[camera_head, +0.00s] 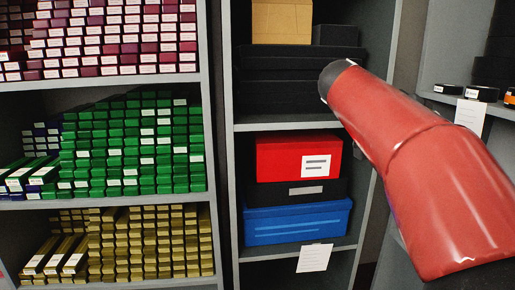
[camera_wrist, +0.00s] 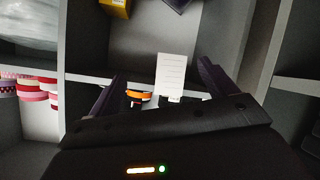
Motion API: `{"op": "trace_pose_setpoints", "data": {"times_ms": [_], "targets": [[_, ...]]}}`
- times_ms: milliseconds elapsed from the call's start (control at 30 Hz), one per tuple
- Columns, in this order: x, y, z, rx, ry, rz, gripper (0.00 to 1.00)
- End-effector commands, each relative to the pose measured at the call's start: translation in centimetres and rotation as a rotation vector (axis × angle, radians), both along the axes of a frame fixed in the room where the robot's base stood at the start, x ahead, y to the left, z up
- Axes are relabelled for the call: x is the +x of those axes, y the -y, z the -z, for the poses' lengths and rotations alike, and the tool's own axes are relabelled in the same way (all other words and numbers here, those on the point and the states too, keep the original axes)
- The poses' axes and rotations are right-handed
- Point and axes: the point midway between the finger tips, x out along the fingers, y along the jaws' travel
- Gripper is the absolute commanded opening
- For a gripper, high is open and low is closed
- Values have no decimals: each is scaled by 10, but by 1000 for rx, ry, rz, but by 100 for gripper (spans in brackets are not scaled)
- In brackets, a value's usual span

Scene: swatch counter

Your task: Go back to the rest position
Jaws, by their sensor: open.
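My gripper (camera_wrist: 160,95) shows in the wrist view with its two dark fingers spread wide apart and nothing between them. Beyond the fingers are a grey shelf, a white paper label (camera_wrist: 172,74) and a small orange roll (camera_wrist: 139,95) beside dark items. In the head view my red arm crosses the right side, and the gripper itself does not show there.
Left shelves hold stacks of green boxes (camera_head: 130,145), gold boxes (camera_head: 165,240) and dark red boxes (camera_head: 115,40). The middle shelf unit holds a red box (camera_head: 285,160), a blue box (camera_head: 297,222) and black boxes (camera_head: 285,75). A right shelf (camera_head: 455,101) is close behind my arm.

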Motion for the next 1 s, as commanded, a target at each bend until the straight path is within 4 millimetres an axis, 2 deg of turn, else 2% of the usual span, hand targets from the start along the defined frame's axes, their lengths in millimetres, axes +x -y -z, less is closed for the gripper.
{"op": "trace_pose_setpoints", "data": {"times_ms": [67,167,267,400,500,600,767,1000], "targets": [[-16,0,25,88,-72,-88,84],[-39,-11,65,219,-169,-248,84],[-73,-37,114,357,-255,-446,84],[-125,-86,179,511,-313,-712,84],[-157,-118,219,580,-318,-862,84],[-181,-142,249,620,-306,-962,84],[-199,-160,274,645,-287,-1038,84],[-201,-162,277,647,-284,-1046,84]]}}
